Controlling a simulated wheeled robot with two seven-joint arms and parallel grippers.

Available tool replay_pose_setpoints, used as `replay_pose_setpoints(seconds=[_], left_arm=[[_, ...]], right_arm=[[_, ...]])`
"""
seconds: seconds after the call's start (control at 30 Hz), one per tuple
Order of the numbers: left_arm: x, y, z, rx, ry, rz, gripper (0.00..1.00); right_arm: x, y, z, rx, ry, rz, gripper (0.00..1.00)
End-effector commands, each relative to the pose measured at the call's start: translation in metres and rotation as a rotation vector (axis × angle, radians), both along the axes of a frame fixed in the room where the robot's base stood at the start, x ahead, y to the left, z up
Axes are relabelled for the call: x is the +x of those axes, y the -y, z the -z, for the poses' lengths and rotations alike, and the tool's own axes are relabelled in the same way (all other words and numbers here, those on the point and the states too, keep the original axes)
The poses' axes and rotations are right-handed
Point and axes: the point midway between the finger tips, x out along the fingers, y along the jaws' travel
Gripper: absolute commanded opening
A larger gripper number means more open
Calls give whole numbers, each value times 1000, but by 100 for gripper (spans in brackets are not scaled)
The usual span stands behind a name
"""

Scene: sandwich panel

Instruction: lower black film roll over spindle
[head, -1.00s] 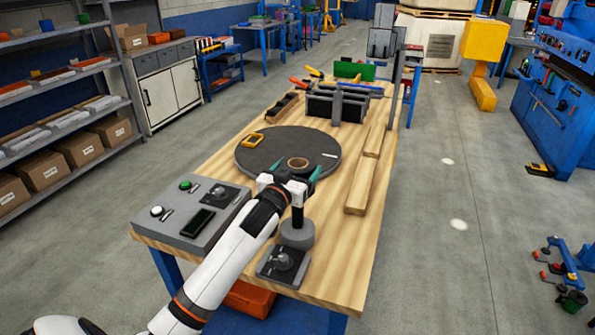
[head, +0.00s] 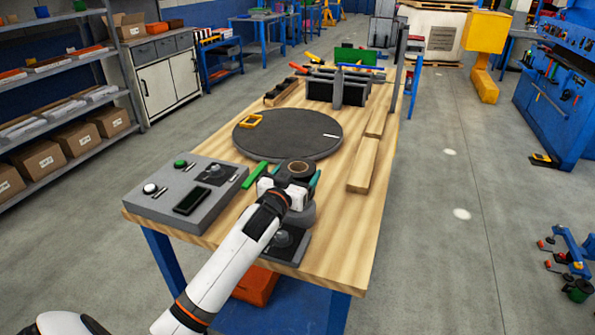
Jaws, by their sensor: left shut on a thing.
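My left gripper (head: 291,184) is shut on the black film roll (head: 283,171), just in front of the round dark turntable. The roll's brown ring-shaped core faces up at its top. A teal finger shows at the roll's right side. The grey round spindle base (head: 304,217) shows partly below and right of the gripper. The spindle itself is hidden behind the gripper and roll, so I cannot tell whether the roll is around it. My right gripper is out of view.
A bright green bar (head: 255,175) lies left of the gripper. A grey control panel (head: 165,205) is at the left, and a dark knob unit (head: 285,245) is in front. Wooden strips (head: 363,165) lie at the right.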

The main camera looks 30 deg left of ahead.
Motion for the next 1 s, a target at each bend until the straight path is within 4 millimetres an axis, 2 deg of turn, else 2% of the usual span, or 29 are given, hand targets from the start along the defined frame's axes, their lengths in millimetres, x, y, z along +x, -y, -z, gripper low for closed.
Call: replay_pose_setpoints(seconds=[0.93, 0.97, 1.0], left_arm=[[-5, 1, -2, 2, 4, 0, 51], [-5, 1, -2, 2, 4, 0, 85], [-5, 1, -2, 1, 3, 0, 91]], right_arm=[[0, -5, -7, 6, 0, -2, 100], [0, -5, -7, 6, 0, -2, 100], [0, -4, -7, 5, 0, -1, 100]])
